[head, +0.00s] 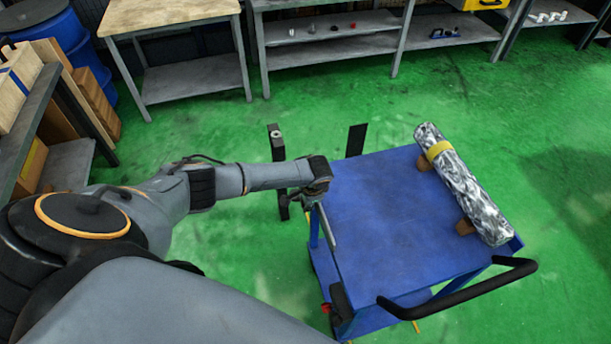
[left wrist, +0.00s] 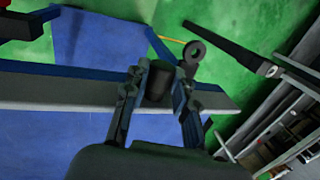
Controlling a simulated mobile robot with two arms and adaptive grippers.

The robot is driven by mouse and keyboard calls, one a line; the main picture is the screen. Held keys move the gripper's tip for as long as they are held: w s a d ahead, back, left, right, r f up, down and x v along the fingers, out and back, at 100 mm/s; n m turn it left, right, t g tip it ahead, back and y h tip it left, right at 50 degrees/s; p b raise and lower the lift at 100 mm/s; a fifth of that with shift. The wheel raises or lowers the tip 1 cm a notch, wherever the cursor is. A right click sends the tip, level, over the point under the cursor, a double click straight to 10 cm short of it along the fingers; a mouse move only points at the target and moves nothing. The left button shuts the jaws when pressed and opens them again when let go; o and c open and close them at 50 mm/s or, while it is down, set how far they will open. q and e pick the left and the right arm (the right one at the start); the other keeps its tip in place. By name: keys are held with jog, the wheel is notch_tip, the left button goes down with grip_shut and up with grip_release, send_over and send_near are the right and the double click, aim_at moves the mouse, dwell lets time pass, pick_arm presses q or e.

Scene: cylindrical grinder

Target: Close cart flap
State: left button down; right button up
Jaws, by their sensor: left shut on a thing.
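The blue cart (head: 395,215) stands in front of me with its flat top showing. A narrow grey strip with a blue edge, which looks like the cart flap (head: 327,228), runs along the cart's left side. It crosses the left wrist view (left wrist: 60,92) as a pale band with blue surfaces above and below. My left gripper (head: 318,190) is at this left edge. In the left wrist view its fingers (left wrist: 160,88) are closed around a dark, knob-like piece (left wrist: 160,80) at the strip. The flap's exact angle is hard to tell. My right gripper is not in view.
A shiny mottled cylinder (head: 468,190) with a yellow band lies on brown blocks on the cart's right side. A black push handle (head: 460,290) sticks out at the near end. Dark posts (head: 277,142) stand beyond the cart. Green floor (head: 560,150) is free on the right.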

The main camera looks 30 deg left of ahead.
pick_arm(q)
jog(key=c, duration=1.3)
grip_release()
jog(key=shift+c, duration=0.2)
jog(key=v, duration=1.2)
jog(key=shift+w+d+f, duration=0.1)
jog(key=shift+d, duration=0.05)
